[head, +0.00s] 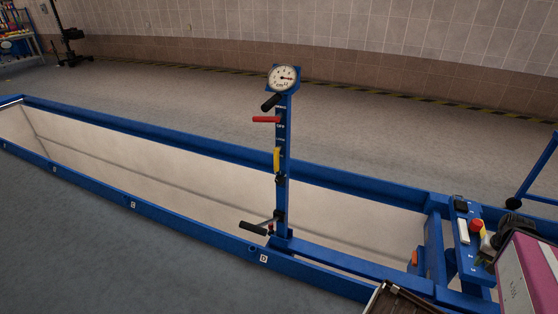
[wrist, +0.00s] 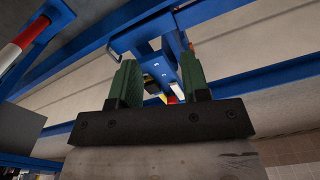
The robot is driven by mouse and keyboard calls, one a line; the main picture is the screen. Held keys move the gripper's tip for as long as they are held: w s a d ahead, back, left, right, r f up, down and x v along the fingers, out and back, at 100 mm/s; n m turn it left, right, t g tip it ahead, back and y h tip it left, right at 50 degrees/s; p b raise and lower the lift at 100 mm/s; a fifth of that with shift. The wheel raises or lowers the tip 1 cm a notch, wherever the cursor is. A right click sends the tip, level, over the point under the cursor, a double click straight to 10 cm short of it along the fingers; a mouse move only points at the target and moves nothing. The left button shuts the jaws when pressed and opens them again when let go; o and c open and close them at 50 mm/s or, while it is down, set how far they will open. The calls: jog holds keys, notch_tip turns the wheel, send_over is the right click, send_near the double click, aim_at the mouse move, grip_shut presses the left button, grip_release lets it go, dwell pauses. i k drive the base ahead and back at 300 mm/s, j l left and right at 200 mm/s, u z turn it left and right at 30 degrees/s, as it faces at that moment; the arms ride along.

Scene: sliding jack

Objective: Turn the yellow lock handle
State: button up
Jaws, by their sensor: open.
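A yellow handle (head: 277,160) hangs nearly vertical on the blue upright post (head: 283,195) in the middle of the head view. It lies below the red lever (head: 266,119) and a black-gripped lever. My gripper (wrist: 158,85) is open in the wrist view, its two green fingers apart. Blue framework with small dark, red and yellow parts shows beyond and between the fingers; I cannot tell which parts these are. Nothing is seen held. My fingers cannot be made out clearly in the head view, where a pink and white arm link of mine is at the lower right.
A round gauge (head: 283,78) tops the post, and a black-gripped lever (head: 253,227) sticks out left near its base. The long blue frame (head: 180,218) surrounds a pit. A control panel with a red button (head: 477,224) stands at the right. Grey floor lies clear in front.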

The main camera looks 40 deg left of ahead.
aim_at(277, 149)
jog(key=u, duration=2.15)
jog(key=i+j+z, duration=0.1)
jog(key=i+j, duration=0.1)
jog(key=i, duration=0.05)
